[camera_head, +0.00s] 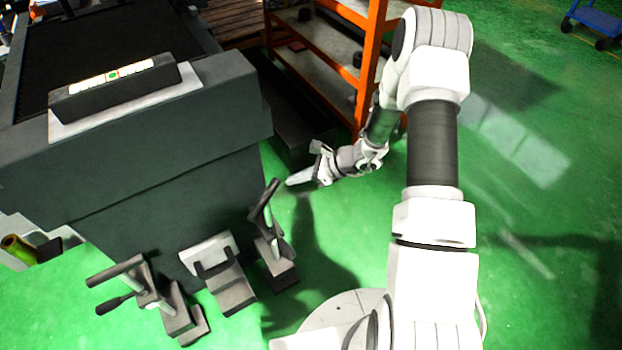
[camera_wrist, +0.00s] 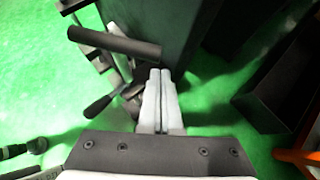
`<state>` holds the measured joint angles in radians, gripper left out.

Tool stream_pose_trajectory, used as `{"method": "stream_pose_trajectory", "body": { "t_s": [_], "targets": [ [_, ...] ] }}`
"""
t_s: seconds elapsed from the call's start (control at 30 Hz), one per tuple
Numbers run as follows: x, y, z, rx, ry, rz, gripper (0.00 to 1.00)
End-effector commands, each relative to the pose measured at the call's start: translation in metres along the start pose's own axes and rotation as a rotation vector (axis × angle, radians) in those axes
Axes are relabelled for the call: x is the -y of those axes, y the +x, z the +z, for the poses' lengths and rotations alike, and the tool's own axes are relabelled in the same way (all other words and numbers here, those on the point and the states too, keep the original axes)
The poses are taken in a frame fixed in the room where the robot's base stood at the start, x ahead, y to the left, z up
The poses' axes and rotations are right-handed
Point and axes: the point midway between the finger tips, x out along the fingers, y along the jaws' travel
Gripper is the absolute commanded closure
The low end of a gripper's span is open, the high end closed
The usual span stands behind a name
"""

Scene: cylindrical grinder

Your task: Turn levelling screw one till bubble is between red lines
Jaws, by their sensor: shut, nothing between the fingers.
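The spirit level (camera_head: 112,76) lies on top of the grey machine in the head view. It has a pale vial with a small green patch near its middle; the bubble and red lines are too small to tell. Two levelling screws with dark crank handles stand at the machine's foot, a left one (camera_head: 145,293) and a right one (camera_head: 273,237). Which is screw one cannot be told. My gripper (camera_head: 289,183) is shut and empty, just right of the right screw's handle. In the wrist view, its fingertips (camera_wrist: 160,72) are by the end of a dark handle bar (camera_wrist: 113,42); contact is unclear.
The grey machine (camera_head: 190,168) fills the left side. A grey bracket (camera_head: 219,272) stands between the screws. An orange shelf rack (camera_head: 368,65) stands behind my arm. A dark block (camera_wrist: 270,85) lies right of my gripper.

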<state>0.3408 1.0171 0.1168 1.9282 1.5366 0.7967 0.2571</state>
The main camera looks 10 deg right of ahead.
Motion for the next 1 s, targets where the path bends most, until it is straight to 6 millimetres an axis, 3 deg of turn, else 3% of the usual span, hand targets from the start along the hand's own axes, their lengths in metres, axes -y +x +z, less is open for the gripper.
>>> {"method": "stream_pose_trajectory", "body": {
  "t_s": [0.13,0.57,0.73,1.0],
  "targets": [
    [0.000,0.011,0.005,-0.001,0.000,-0.001,1.00],
    [0.001,0.015,0.007,-0.001,0.000,-0.001,1.00],
    [0.006,0.029,0.015,0.000,-0.002,-0.001,1.00],
    [0.006,0.029,0.017,-0.002,0.001,0.000,1.00]
  ]
}}
